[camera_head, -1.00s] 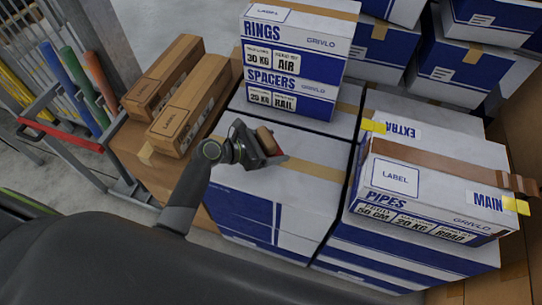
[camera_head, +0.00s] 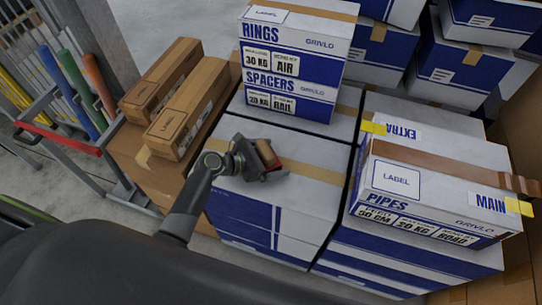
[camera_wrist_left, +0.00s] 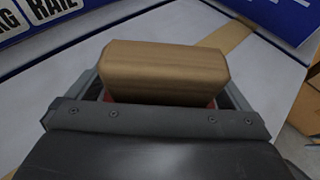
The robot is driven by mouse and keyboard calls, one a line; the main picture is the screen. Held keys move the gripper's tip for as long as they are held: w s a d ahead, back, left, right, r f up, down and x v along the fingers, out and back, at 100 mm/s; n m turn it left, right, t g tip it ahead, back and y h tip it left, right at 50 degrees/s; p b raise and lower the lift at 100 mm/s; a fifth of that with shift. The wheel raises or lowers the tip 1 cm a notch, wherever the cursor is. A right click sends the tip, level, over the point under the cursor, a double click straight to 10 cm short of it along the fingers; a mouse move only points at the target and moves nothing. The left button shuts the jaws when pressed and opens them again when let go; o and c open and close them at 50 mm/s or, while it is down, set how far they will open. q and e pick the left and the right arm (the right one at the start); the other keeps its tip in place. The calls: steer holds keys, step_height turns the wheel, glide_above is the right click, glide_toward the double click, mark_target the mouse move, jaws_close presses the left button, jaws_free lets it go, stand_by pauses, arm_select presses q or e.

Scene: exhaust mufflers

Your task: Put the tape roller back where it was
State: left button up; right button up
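The tape roller has a brown roll with a red part beneath it (camera_wrist_left: 165,72). In the head view the tape roller (camera_head: 267,154) is at my left gripper (camera_head: 270,167), over the tan-taped top of a white and blue box (camera_head: 312,152). In the left wrist view, my left gripper (camera_wrist_left: 160,98) has its fingers on both sides of the roller and looks shut on it. The gripper hides the roller's underside, so I cannot tell whether it touches the box. My right gripper is not in view.
The RINGS and SPACERS boxes (camera_head: 290,62) are stacked behind. The PIPES box (camera_head: 435,195) with a brown strap stands to the right. Long brown cartons (camera_head: 185,112) lie to the left, beside a cart with coloured tubes (camera_head: 75,85).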

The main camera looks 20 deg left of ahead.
arm_select(q)
steer(key=shift+r, duration=0.1)
steer(key=shift+s+a+r, duration=0.15)
steer(key=v, duration=1.1)
steer(key=shift+s+a+r+p, duration=0.1)
steer(key=shift+s+a+p, duration=0.1)
steer(key=shift+p, duration=0.1)
